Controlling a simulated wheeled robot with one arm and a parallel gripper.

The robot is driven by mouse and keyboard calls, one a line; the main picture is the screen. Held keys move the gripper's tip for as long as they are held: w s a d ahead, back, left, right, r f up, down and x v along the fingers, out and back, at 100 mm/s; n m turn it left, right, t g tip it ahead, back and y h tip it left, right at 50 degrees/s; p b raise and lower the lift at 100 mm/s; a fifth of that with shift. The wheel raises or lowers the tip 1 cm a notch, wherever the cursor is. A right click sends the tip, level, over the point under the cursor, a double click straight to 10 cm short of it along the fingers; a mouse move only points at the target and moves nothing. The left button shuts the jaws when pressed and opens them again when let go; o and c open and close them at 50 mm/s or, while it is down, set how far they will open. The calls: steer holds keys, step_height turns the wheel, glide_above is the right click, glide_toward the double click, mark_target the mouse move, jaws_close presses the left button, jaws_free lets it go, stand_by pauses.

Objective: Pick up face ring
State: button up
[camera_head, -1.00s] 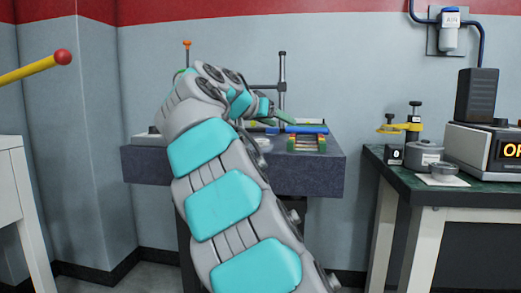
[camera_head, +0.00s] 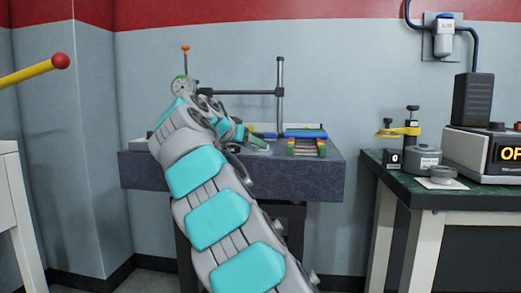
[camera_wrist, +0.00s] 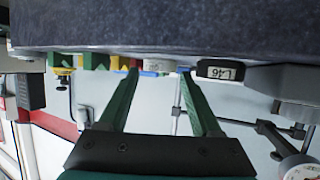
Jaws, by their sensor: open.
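My gripper (camera_wrist: 158,76) is open, with its two green fingers pointing toward the dark granite plate (camera_wrist: 150,25) in the upside-down wrist view. A small grey ring-like part (camera_wrist: 159,66) shows between the fingertips, partly cut off; I cannot tell for sure that it is the face ring. No contact shows. In the head view my gripper (camera_head: 262,143) is low over the granite plate (camera_head: 240,174), largely hidden behind my arm. A grey ring (camera_head: 443,173) also lies on a white sheet on the green-topped bench at right.
A black block with a white label (camera_wrist: 220,70) sits close beside one fingertip. A yellow-and-green rack (camera_head: 306,147) and a blue bar (camera_head: 304,133) lie on the plate's right side. A gauge stand (camera_head: 280,90) with a dial (camera_head: 182,86) rises behind my arm.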

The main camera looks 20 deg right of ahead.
mark_target(256, 153)
steer(key=x, duration=0.3)
jaws_close()
stand_by(0.5)
